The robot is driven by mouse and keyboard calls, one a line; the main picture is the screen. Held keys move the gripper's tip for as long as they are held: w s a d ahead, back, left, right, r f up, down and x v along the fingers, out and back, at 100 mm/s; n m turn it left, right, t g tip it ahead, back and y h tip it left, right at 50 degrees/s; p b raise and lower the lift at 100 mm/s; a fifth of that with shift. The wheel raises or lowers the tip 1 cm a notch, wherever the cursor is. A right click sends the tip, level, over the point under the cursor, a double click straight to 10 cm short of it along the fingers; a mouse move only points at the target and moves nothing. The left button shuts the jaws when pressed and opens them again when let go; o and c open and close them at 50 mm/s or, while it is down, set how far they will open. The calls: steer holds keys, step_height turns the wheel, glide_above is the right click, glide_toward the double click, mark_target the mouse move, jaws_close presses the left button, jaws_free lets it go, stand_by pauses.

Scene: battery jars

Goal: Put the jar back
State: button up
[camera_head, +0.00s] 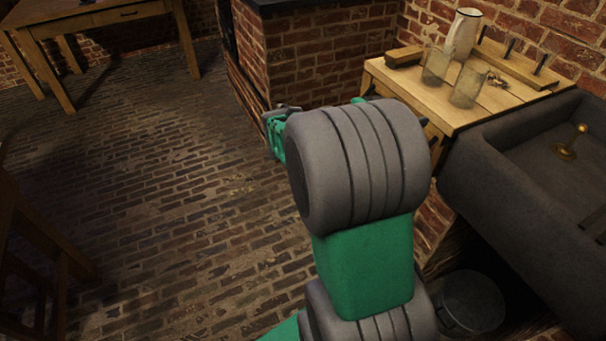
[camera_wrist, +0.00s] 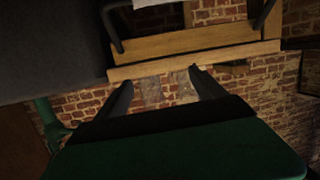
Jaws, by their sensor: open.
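Two clear glass jars stand upright on the wooden worktop (camera_head: 505,101) beside the sink in the head view. One jar (camera_head: 436,65) is farther back and left; the other jar (camera_head: 467,87) is nearer and right. I cannot tell which jar the task means. My gripper (camera_wrist: 160,76) is open in the wrist view, its two dark fingers apart with nothing clearly held between them. A wooden edge and brick wall lie beyond the fingers; pale patches between them are too dim to identify. In the head view my arm hides most of the gripper.
A white pitcher (camera_head: 463,34) and a wooden block (camera_head: 404,56) stand on the worktop. A dark stone sink (camera_head: 490,165) adjoins it at right. A bucket (camera_head: 472,302) stands below. A wooden table (camera_head: 95,18) is far left.

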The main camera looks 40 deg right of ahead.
steer(key=w+a+f+n+t+y, duration=0.2)
steer(key=w+a+f+n+y, duration=0.15)
steer(key=a, duration=0.45)
steer(key=w+a+f+n+t+y, duration=0.25)
steer(key=a+f+y, duration=0.2)
steer(key=a, duration=0.25)
steer(key=s+a+f+n+y, duration=0.2)
steer(key=a+n, duration=0.2)
steer(key=a, duration=0.5)
steer(key=s+a+f+n+g+y, duration=0.1)
steer(key=s+a+f+n+y, duration=0.2)
steer(key=a, duration=0.6)
steer(key=s+a+f+n+y, duration=0.1)
steer(key=s+a+n+y, duration=0.1)
steer(key=a+n, duration=0.45)
step_height(320, 180, up, 25)
steer(key=a+m+p, duration=0.1)
steer(key=a+p, duration=0.1)
steer(key=p, duration=2.1)
steer(key=shift+w+a+y, duration=0.25)
steer(key=shift+y, duration=0.05)
